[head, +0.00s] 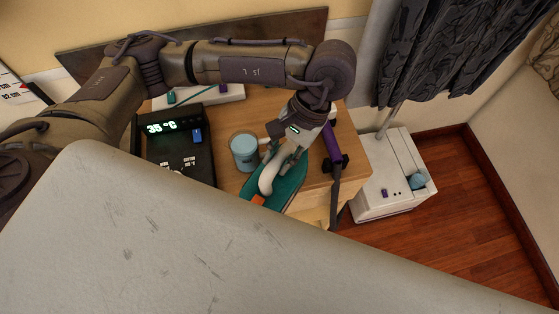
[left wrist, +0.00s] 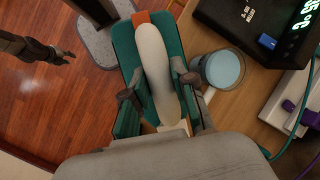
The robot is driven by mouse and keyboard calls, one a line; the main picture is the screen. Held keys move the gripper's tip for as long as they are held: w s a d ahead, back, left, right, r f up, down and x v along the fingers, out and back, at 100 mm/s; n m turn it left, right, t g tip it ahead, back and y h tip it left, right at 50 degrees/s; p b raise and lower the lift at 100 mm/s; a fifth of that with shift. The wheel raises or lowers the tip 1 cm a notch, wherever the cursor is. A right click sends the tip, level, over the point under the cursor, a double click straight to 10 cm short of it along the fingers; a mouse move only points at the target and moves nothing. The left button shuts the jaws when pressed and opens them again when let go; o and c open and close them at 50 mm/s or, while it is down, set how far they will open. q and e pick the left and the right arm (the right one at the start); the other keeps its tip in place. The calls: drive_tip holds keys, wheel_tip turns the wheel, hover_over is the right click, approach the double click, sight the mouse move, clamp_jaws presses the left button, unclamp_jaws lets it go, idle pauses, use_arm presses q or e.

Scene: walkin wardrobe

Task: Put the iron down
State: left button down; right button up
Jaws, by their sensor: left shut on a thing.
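The iron (head: 288,190) has a teal body, a white curved handle and an orange tip. My left gripper (head: 285,145) comes down over it from above and is shut on it. In the left wrist view, the fingers of the left gripper (left wrist: 160,90) lie on both sides of the white handle of the iron (left wrist: 155,65). The iron is by the wooden table's front edge; I cannot tell whether it touches the top. A dark gripper, seemingly my right gripper (left wrist: 62,56), shows small over the floor at the left of the wrist view; its jaw state is unclear.
On the wooden table (head: 230,180), a light blue cup (head: 244,152) stands close left of the iron. A black device with a green display (head: 180,150) is further left. A purple and black object (head: 333,150) is just right. A white cabinet (head: 385,195) stands on the wood floor.

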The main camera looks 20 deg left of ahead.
sight(278, 192)
use_arm(q)
wheel_tip(278, 192, down, 4)
drive_tip(key=shift+r+p, duration=0.25)
drive_tip(key=shift+p, duration=0.5)
drive_tip(key=shift+f, duration=0.15)
drive_tip(key=shift+f+b, duration=0.15)
drive_tip(key=shift+b, duration=0.15)
drive_tip(key=c, duration=0.9)
unclamp_jaws()
drive_tip(key=shift+c, duration=0.2)
